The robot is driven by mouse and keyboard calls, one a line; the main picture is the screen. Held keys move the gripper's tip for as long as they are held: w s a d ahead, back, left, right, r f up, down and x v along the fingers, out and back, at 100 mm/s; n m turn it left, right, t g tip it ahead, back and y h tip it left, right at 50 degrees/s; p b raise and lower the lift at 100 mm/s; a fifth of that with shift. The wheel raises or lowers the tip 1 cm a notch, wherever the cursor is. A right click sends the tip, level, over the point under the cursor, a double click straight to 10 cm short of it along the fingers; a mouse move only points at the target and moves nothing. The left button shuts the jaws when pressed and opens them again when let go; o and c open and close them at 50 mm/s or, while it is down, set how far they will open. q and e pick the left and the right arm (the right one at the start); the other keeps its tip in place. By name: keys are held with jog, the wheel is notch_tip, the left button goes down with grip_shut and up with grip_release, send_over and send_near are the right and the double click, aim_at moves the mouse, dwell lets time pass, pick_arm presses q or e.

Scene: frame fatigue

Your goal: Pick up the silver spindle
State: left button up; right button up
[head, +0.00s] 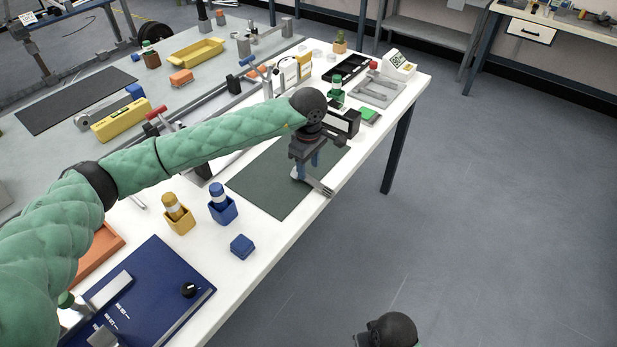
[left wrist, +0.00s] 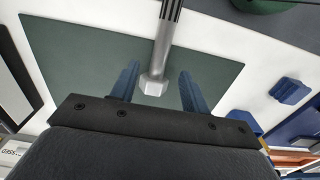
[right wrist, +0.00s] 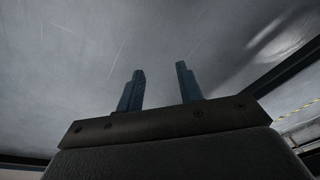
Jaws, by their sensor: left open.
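The silver spindle (left wrist: 155,81) is a metal rod with a wider hexagonal end and a dark grooved section at the top of the left wrist view. In the head view the spindle (head: 322,187) shows as a silver piece at the right edge of the dark green mat (head: 272,181). My left gripper (head: 307,170) points down over it. In the left wrist view the blue fingers of my left gripper (left wrist: 158,84) are apart, with the hexagonal end between them and gaps on both sides. My right gripper (right wrist: 160,82) is open and empty, over bare floor.
Blue (head: 222,205) and yellow (head: 177,215) holders with bottles, a blue block (head: 242,246) and a dark blue panel (head: 165,300) stand nearer on the white table. A black box (head: 342,121) and a green-capped bottle (head: 335,92) stand behind the gripper. Open floor lies right.

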aim_at(308, 176)
pick_arm(q)
notch_tip(308, 176, down, 4)
jog(key=shift+w+r+p, duration=0.1)
jog(key=shift+r+p, duration=0.05)
jog(key=shift+p, duration=0.85)
jog(key=shift+f, duration=0.45)
pick_arm(e)
notch_tip(308, 176, down, 10)
jog(key=shift+w, duration=0.15)
jog(key=shift+d, duration=0.1)
pick_arm(q)
grip_shut()
